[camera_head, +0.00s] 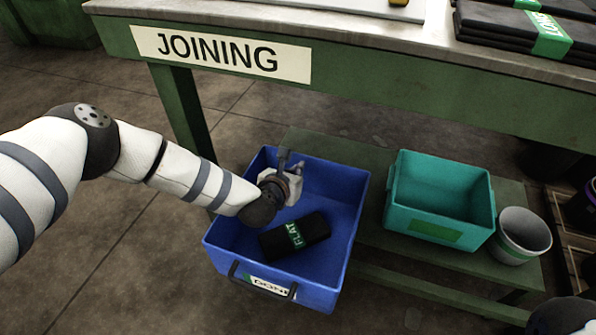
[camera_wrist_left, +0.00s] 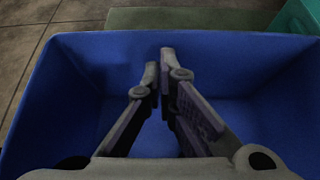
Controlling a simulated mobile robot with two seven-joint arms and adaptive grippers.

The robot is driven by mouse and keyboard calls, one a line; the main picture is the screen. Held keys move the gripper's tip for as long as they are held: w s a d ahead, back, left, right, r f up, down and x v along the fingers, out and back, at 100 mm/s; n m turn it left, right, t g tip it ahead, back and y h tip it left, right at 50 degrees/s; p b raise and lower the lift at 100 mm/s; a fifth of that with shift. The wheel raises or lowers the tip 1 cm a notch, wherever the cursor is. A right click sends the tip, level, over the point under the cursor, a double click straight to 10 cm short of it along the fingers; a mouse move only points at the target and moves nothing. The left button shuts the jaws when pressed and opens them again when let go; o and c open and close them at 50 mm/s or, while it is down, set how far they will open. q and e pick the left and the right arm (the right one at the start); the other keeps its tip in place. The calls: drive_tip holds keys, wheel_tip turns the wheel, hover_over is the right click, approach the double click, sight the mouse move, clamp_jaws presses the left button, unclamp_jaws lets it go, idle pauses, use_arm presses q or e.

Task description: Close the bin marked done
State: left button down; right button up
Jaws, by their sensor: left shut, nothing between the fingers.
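The bin marked done (camera_head: 333,283) is a blue open-topped box with a dark handle and a "DONE" label on its front. It juts out over the front edge of the green lower shelf (camera_head: 375,221). A black bundle with a green "FLAT" band (camera_head: 313,227) lies inside it. My left gripper (camera_head: 287,160) is over the open bin, toward its back left, with its fingers shut and empty. In the left wrist view, its fingers (camera_wrist_left: 162,65) point toward the bin's far wall (camera_wrist_left: 110,45). My right gripper is not in view.
A teal bin (camera_head: 398,190) and a grey bucket (camera_head: 523,232) stand on the shelf to the right. The bench marked "JOINING" (camera_head: 400,85) overhangs behind the bin, with a green leg (camera_head: 183,105) at the left. The floor in front is clear.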

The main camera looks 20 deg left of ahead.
use_arm(q)
drive_tip(key=shift+w, duration=0.4)
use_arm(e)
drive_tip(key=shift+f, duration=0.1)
